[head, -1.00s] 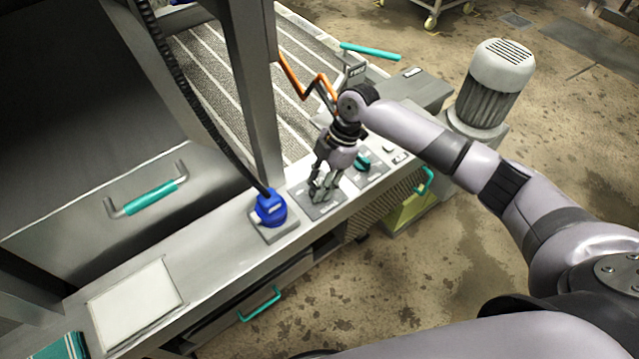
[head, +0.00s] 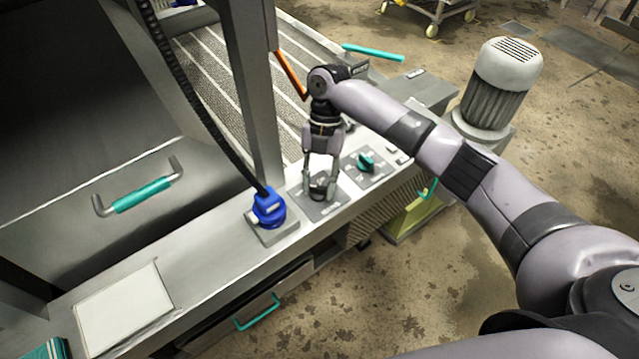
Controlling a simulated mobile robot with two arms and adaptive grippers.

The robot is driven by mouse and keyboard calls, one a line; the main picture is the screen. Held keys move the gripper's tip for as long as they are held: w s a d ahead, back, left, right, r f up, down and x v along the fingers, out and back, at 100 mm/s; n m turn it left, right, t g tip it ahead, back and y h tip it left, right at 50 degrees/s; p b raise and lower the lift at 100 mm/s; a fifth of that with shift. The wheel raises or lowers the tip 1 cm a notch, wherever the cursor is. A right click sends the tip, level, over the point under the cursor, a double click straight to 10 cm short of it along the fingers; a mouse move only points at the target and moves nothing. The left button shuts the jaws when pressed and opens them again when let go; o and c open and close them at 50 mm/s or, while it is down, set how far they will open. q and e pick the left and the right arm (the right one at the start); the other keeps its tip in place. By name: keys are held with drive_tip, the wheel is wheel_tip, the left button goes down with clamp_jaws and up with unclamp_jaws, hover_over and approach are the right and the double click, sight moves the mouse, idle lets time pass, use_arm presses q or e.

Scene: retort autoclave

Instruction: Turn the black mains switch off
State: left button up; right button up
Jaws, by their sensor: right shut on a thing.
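The black mains switch (head: 318,186) is a dark knob on a grey plate (head: 306,207) set in the steel ledge, right of the blue plug. My right gripper (head: 320,193) reaches down onto it from above, with one finger on each side. It is shut on the switch. The fingers partly cover the knob, so I cannot read which way it points. My left gripper is not in view.
A teal rotary knob (head: 365,162) sits on the neighbouring plate to the right. The blue plug (head: 268,208) with its black hose stands close on the left. An orange bent rod (head: 290,75) rises behind my wrist. A white panel (head: 124,308) lies on the ledge further left.

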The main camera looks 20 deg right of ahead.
drive_tip(key=shift+n, duration=0.6)
drive_tip(key=o, duration=1.2)
drive_tip(key=shift+c, duration=0.2)
drive_tip(key=shift+w, duration=0.1)
drive_tip(key=v, duration=1.2)
drive_tip(key=shift+a, duration=0.2)
